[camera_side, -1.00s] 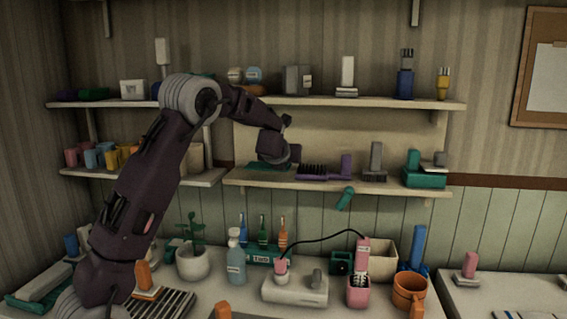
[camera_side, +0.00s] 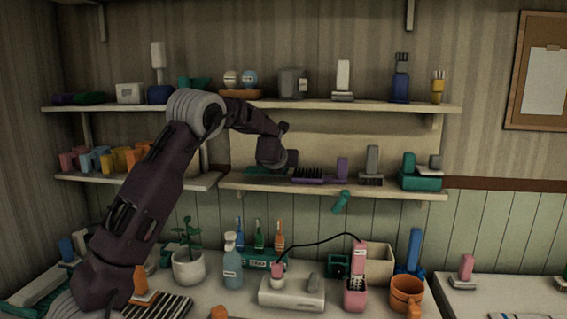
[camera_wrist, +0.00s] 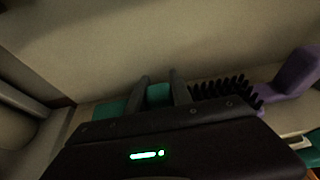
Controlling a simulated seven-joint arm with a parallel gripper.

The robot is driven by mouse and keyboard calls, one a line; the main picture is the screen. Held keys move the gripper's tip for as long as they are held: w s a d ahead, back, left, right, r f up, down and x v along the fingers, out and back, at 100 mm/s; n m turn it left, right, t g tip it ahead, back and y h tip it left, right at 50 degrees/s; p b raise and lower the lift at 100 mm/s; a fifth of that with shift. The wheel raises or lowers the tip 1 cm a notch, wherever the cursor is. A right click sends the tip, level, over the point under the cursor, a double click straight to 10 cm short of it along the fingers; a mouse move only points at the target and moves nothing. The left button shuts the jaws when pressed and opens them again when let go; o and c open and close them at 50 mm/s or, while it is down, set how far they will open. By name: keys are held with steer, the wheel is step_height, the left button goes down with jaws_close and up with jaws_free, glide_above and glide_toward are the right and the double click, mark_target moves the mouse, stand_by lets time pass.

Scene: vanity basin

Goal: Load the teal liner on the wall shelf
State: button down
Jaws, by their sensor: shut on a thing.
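The teal liner (camera_side: 262,171) lies flat on the middle wall shelf, left of a purple brush (camera_side: 312,176). Part of it shows left of the fingers in the wrist view (camera_wrist: 108,109). My gripper (camera_wrist: 160,84) is low over the liner, its jaws shut on a small teal piece (camera_wrist: 158,95) between the fingers. In the side view my gripper (camera_side: 274,166) hides part of the liner and the held piece cannot be made out. Whether the piece touches the liner is unclear.
Further right are a grey brush (camera_side: 372,166) and a teal box (camera_side: 421,183). The upper shelf (camera_side: 320,103) runs above my wrist. Bottles, a plant and a mug (camera_side: 406,294) crowd the counter below.

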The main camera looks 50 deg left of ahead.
steer(key=shift+f, duration=0.15)
steer(key=c, duration=1.1)
jaws_free()
steer(key=shift+o, duration=0.2)
steer(key=shift+r, duration=0.35)
steer(key=s+d, duration=1.6)
steer(key=w+d+f, duration=0.2)
steer(key=d+f, duration=0.3)
steer(key=f, duration=0.2)
steer(key=w+d+f, duration=0.3)
steer(key=d+f, duration=0.2)
steer(key=f, duration=0.2)
steer(key=shift+n+g, duration=0.3)
